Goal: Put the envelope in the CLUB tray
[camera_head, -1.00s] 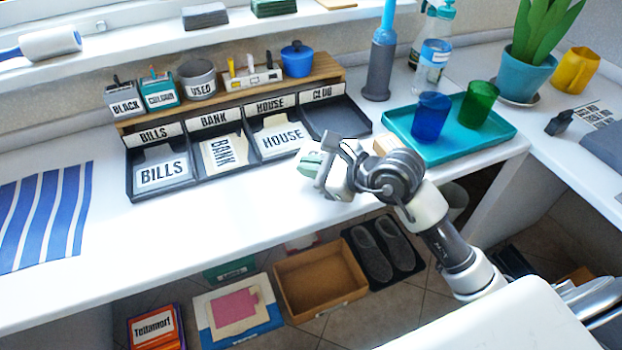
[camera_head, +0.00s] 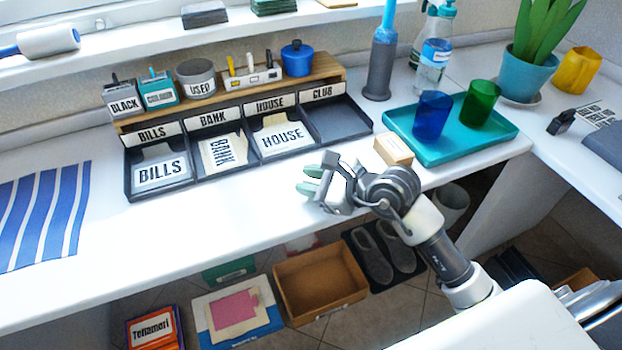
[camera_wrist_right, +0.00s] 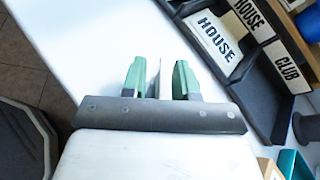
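The CLUB tray (camera_head: 345,131) is the rightmost dark compartment of the desk organizer, and it looks empty. Its label and part of its dark tray (camera_wrist_right: 262,100) also show at the right in the right wrist view. My right gripper (camera_head: 308,179) is over the white counter, in front of the HOUSE and CLUB trays. Its green fingertips (camera_wrist_right: 160,80) are apart. A thin grey-white sliver shows between them in the wrist view; I cannot tell what it is. I cannot make out a loose envelope in either view. My left gripper is not in view.
The BILLS (camera_head: 160,176), BANK (camera_head: 224,151) and HOUSE (camera_head: 282,137) trays hold labelled papers. A small wooden-topped block (camera_head: 394,151) stands beside the teal tray (camera_head: 455,148) with blue and green cups. The counter left of my gripper is clear up to a striped cloth (camera_head: 45,215).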

